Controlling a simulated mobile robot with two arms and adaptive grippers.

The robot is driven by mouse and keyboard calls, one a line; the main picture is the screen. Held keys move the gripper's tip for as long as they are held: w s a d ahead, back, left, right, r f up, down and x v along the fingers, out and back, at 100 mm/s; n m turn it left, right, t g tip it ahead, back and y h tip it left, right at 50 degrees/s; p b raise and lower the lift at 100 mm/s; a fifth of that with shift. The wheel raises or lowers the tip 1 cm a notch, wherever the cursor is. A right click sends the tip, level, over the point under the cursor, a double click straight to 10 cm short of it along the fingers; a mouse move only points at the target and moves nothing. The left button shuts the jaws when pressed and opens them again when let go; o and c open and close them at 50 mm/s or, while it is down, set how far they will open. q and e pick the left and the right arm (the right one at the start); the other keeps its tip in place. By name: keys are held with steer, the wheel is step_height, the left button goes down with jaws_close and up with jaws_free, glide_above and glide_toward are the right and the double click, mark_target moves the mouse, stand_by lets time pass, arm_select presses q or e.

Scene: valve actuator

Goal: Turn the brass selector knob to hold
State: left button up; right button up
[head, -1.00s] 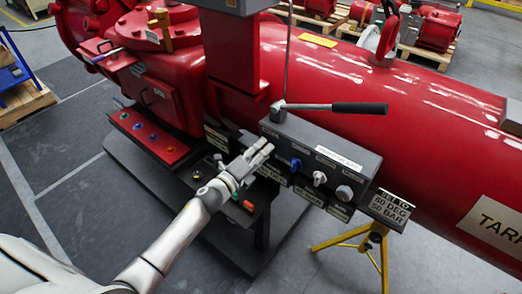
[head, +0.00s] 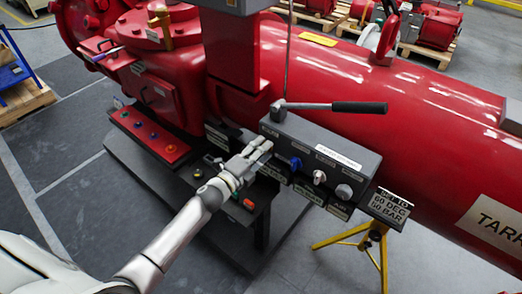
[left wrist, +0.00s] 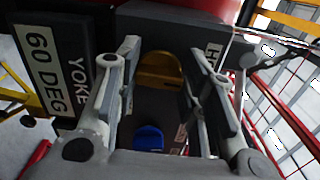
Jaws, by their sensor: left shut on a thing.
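The brass selector knob (left wrist: 160,70) shows in the left wrist view between the two fingers of my left gripper (left wrist: 170,75). The fingers stand on either side of it, shut on it. In the head view my left gripper (head: 265,148) is at the left front end of the grey control box (head: 345,158) and hides the brass knob. A label beginning with "H" (left wrist: 211,55) is partly covered by the right finger in the left wrist view. My right gripper is in neither view.
A blue knob (head: 295,163), a white knob (head: 319,177) and a grey knob (head: 344,192) sit along the box front. A black-handled lever (head: 358,108) lies above the box. A red pipe (head: 400,100) runs behind. A sign (head: 388,207) stands on a yellow stand.

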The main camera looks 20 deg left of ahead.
arm_select(q)
steer(key=o, duration=1)
steer(key=shift+s, duration=0.15)
steer(key=v, duration=1.2)
steer(key=s+a+f+n+g+y, duration=0.15)
steer(key=s+f+n, duration=0.25)
steer(key=f, duration=0.7)
steer(key=s+f+n+g+y+b, duration=0.1)
steer(key=s+f+n+g+y, duration=0.2)
steer(key=f, duration=0.7)
steer(key=s+a+f+n+g, duration=0.1)
steer(key=s+f+n+g, duration=0.35)
steer(key=f, duration=0.65)
steer(key=s+d+f+n+g, duration=0.2)
steer(key=s+f, duration=0.3)
steer(key=s, duration=0.5)
steer(key=s+d+f+n+g, duration=0.1)
steer(key=s+f+n+g, duration=0.2)
steer(key=s+f, duration=0.3)
steer(key=s+d+f+n+g, duration=0.2)
steer(key=s+f, duration=0.4)
steer(key=s, duration=0.8)
steer(key=shift+s+d+n+y+b, duration=0.15)
steer(key=shift+d+n+y+b, duration=0.15)
steer(key=shift+n, duration=0.25)
